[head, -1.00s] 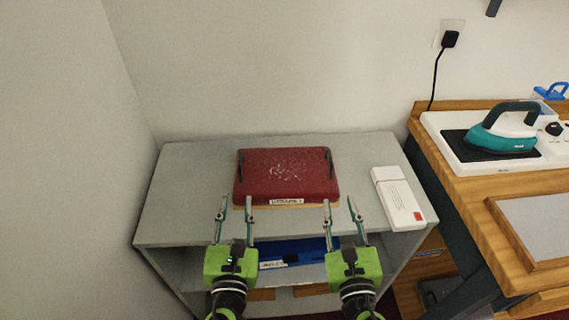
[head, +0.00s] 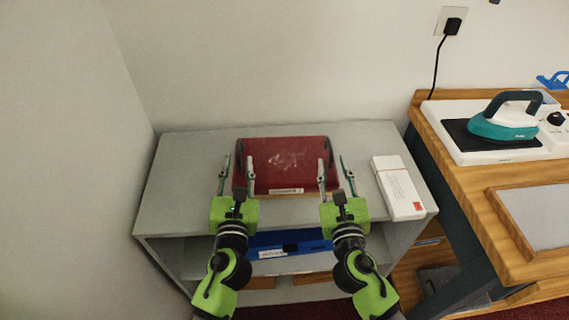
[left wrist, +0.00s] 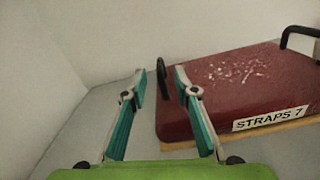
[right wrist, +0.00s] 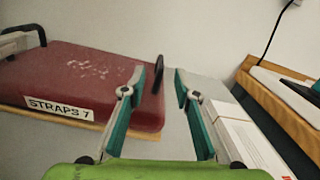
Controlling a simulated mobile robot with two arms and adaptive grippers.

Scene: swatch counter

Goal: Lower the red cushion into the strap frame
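The red cushion (head: 285,165) lies flat on top of the grey shelf unit, with a wooden edge showing under its front. A black handle stands at each side, and its front label reads "STRAPS 7" in the left wrist view (left wrist: 235,90). My left gripper (head: 238,160) is open and empty at the cushion's left front corner, near the left handle (left wrist: 162,71). My right gripper (head: 330,162) is open and empty at the right front corner, near the right handle (right wrist: 157,75). I cannot identify a strap frame for certain.
A blue object (head: 290,243) sits on the shelf below. A wooden bench with a teal iron (head: 505,118) and a framed grey board (head: 535,215) stands at right. Walls close the back and left.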

